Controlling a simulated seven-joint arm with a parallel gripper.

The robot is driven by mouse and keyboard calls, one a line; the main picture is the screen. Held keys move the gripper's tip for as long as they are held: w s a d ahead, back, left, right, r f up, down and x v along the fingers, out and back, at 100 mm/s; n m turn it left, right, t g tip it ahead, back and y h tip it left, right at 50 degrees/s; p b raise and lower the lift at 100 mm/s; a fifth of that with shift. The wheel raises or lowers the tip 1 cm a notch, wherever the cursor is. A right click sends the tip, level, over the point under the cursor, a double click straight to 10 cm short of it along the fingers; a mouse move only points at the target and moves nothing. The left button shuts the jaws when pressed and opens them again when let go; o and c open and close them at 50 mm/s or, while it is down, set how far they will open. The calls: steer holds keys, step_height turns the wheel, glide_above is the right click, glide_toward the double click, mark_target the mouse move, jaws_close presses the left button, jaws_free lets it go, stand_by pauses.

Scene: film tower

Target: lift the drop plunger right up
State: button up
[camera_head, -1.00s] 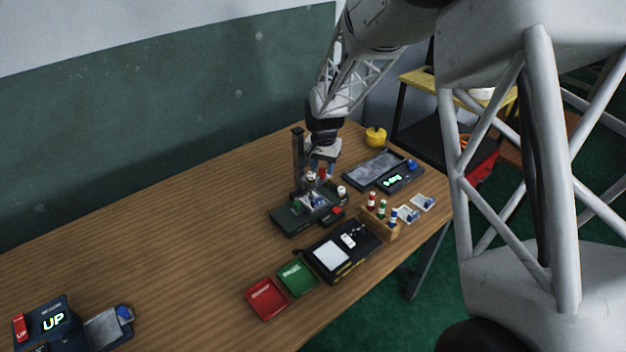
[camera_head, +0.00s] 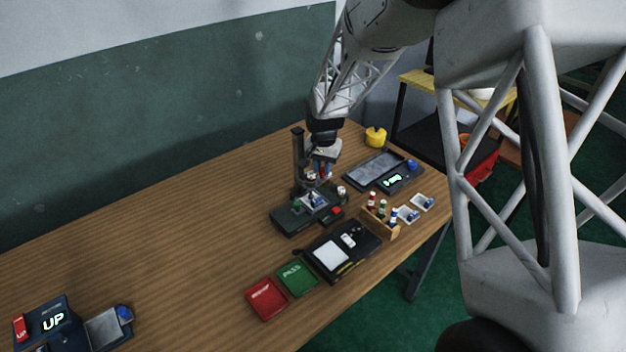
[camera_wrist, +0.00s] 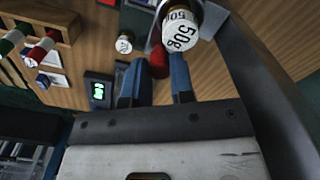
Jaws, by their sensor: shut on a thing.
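The film tower (camera_head: 299,158), a dark upright post on a dark base (camera_head: 290,222), stands near the back of the table. My gripper (camera_head: 325,171) is beside its post, above the base. In the wrist view the two blue fingers of my gripper (camera_wrist: 158,75) stand either side of a red knob (camera_wrist: 158,58), which looks like the drop plunger's top. The gripper is shut on it. The plunger's lower part is hidden. A white weight marked 50g (camera_wrist: 181,32) sits close beside the knob.
Red (camera_head: 266,298) and green (camera_head: 296,277) trays lie in front. The table's left middle is clear.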

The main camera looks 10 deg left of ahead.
step_height(320, 180, up, 10)
steer(key=shift+r, duration=0.15)
steer(key=o, duration=0.7)
stand_by(1.5)
steer(key=shift+r, duration=0.1)
steer(key=shift+r, duration=2.4)
